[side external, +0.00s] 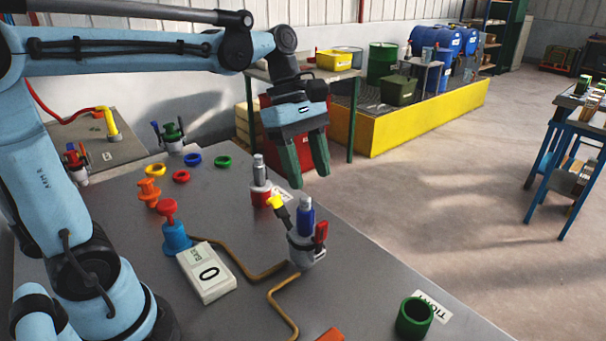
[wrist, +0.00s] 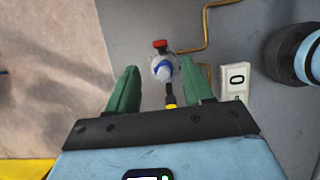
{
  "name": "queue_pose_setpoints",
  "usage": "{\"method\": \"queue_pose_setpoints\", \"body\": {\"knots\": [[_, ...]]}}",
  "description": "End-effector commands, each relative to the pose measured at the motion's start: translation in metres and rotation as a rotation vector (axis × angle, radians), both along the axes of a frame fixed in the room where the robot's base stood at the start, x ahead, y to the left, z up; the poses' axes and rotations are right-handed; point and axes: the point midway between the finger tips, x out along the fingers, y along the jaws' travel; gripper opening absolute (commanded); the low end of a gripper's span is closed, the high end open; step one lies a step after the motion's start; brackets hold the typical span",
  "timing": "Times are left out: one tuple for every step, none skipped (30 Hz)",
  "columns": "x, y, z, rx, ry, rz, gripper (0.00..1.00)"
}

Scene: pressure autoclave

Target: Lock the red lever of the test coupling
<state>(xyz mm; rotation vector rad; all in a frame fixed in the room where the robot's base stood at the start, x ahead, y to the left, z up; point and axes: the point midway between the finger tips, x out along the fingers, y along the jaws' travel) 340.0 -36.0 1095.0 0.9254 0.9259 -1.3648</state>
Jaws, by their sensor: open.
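The test coupling (side external: 303,248) stands on the grey bench, a grey body with a blue, silver-tipped plug (side external: 305,216) upright in it. Its red lever (side external: 321,234) stands roughly upright at the right side of the body. Its yellow lever (side external: 277,204) tilts up and outward on the opposite side.
A white gauge box (side external: 206,272) and a blue fitting with a red knob (side external: 174,230) stand left. A red-based silver plug (side external: 260,185) stands behind.

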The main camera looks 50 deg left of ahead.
Motion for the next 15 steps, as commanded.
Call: {"method": "queue_pose_setpoints", "body": {"knots": [[-0.0001, 0.0019, 0.0045, 0.0, 0.0, 0.001, 0.51], [-0.0001, 0.0026, 0.0064, 0.0, 0.0, 0.001, 0.51], [-0.0002, 0.0034, 0.0083, 0.0, 0.0, 0.001, 0.51], [-0.0002, 0.0038, 0.0096, 0.0, 0.0, 0.001, 0.51], [-0.0002, 0.0042, 0.0106, 0.0, 0.0, 0.001, 0.51], [-0.0002, 0.0045, 0.0115, 0.0, 0.0, 0.0, 0.51], [-0.0002, 0.0046, 0.0118, 0.0, 0.0, 0.0, 0.51], [-0.0002, 0.0048, 0.012, 0.0, 0.0, 0.0, 0.51], [-0.0002, 0.0048, 0.0122, 0.0, 0.0, 0.0, 0.51], [-0.0002, 0.0048, 0.0121, 0.0, 0.0, 0.0, 0.51], [-0.0002, 0.0048, 0.0121, 0.0, 0.0, 0.0, 0.51], [-0.0002, 0.0047, 0.012, 0.0, 0.0, 0.0, 0.51], [-0.0002, 0.0048, 0.012, 0.0, 0.0, 0.0, 0.51], [-0.0002, 0.0047, 0.0119, 0.0, 0.0, 0.0, 0.51], [-0.0002, 0.0045, 0.0119, 0.001, 0.0, -0.001, 0.45]]}}
